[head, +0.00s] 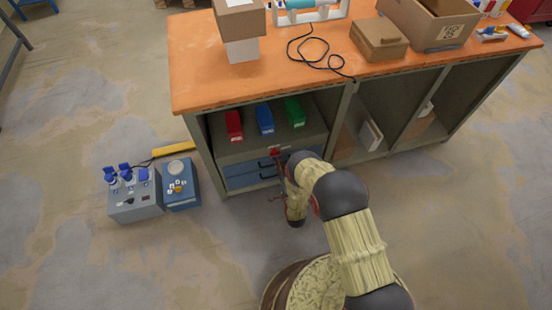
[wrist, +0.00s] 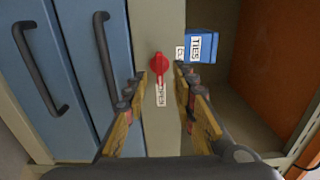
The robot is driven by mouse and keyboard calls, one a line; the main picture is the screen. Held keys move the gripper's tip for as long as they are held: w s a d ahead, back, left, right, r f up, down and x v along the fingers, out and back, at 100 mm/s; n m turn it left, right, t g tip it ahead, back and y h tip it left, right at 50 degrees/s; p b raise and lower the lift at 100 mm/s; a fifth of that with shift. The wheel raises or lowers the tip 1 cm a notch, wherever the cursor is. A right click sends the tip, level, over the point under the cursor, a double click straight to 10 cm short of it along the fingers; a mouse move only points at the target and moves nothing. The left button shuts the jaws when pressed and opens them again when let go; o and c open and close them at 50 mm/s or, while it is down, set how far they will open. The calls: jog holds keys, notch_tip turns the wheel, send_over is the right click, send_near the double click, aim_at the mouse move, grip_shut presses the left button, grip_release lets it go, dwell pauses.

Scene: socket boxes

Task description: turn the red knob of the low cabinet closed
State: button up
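The red knob (wrist: 160,65) sits on a pale grey panel of the low cabinet (wrist: 144,25), beside its blue drawers. Its pointer lies over a white label (wrist: 160,97) that appears to read OPEN. A second small label (wrist: 180,53) is partly hidden by a fingertip. My gripper (wrist: 157,78) is open, with one finger on each side of the knob; I cannot tell whether either touches it. In the head view the knob (head: 275,152) shows as a small red spot above the drawers, with my gripper (head: 283,172) close by and partly hidden by my arm.
Red (head: 234,125), blue (head: 265,118) and green (head: 294,111) bins stand on the shelf above the knob. An orange-topped workbench (head: 300,75) surrounds it. Grey (head: 135,203) and blue (head: 180,187) boxes stand on the floor at left. The drawer handles (wrist: 104,55) protrude near my fingers.

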aim_at(275, 154)
jog(key=shift+b+x, duration=0.6)
jog(key=shift+x, duration=1.6)
jog(key=shift+c, duration=0.2)
grip_shut()
